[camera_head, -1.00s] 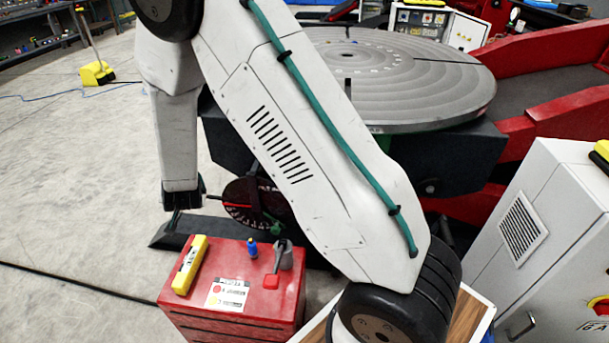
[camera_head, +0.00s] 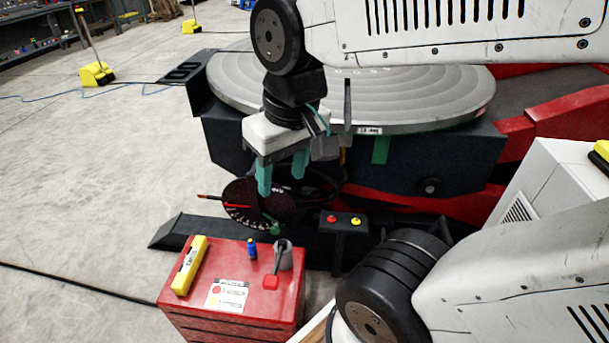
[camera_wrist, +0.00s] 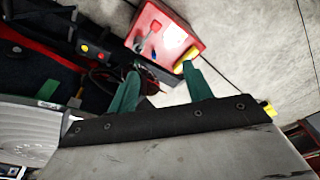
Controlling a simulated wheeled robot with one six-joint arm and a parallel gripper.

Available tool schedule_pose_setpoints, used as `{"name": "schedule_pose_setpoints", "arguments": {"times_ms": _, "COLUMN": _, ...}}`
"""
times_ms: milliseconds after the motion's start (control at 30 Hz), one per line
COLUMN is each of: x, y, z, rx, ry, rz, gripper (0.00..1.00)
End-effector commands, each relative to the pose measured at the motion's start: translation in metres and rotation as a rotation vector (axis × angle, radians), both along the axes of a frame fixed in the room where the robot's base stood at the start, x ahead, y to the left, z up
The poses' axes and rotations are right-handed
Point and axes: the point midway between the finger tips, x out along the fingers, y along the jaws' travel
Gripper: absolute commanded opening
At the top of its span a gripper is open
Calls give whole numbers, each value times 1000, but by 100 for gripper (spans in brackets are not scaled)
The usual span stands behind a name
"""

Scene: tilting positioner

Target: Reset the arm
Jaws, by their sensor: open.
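My gripper (camera_head: 281,176) is open and empty, with its two green fingers pointing down. It hangs in front of the near left edge of the round grey positioner table (camera_head: 440,100), above the dark dial disc (camera_head: 243,205). In the wrist view my gripper (camera_wrist: 160,88) shows its two green fingers spread apart with nothing between them. My arm reaches in from the right, with its upper link across the top of the head view and hiding the table's far part.
A button box (camera_head: 344,221) stands beside the positioner. A white cabinet (camera_head: 550,180) is at right.

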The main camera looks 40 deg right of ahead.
Motion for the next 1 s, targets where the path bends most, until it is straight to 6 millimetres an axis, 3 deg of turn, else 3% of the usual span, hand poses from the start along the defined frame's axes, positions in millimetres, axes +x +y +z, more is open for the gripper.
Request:
{"name": "schedule_pose_setpoints", "arguments": {"times_ms": 100, "x": -27, "y": -9, "z": 4, "rx": -31, "ry": 31, "rz": 6, "gripper": 50}}
{"name": "schedule_pose_setpoints", "arguments": {"times_ms": 200, "x": -36, "y": -12, "z": 4, "rx": -43, "ry": 48, "rz": 8, "gripper": 50}}
{"name": "schedule_pose_setpoints", "arguments": {"times_ms": 1000, "x": -37, "y": -12, "z": 4, "rx": -43, "ry": 51, "rz": 9, "gripper": 50}}
